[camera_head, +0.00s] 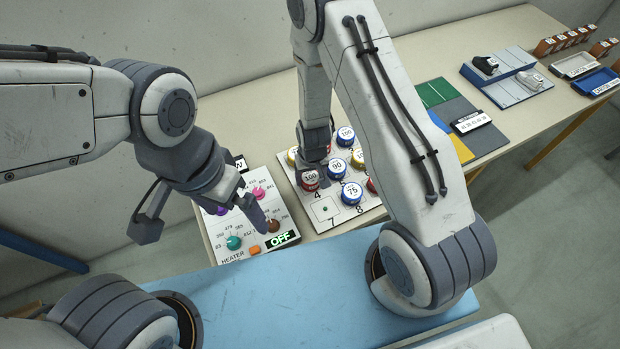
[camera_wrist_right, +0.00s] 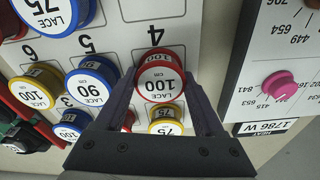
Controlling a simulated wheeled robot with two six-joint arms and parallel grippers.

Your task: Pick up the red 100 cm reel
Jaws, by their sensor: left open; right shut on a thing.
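The red 100 cm reel (camera_head: 310,181) has a white top marked 100 and is by the cell marked 4 on the white reel board (camera_head: 347,214). In the right wrist view the red reel (camera_wrist_right: 160,84) sits between the fingers of my right gripper (camera_wrist_right: 162,92), which is shut on it. I cannot tell whether the reel touches the board. In the head view my right gripper (camera_head: 313,170) reaches down over the reel and hides part of it. My left gripper (camera_head: 205,228) is open and empty above the heater panel (camera_head: 262,193).
Blue reels marked 90 (camera_head: 337,168) and 75 (camera_head: 352,193) stand close to the red reel. A yellow reel (camera_wrist_right: 166,121) shows beyond my right fingers. Coloured mats (camera_head: 436,92) lie further right.

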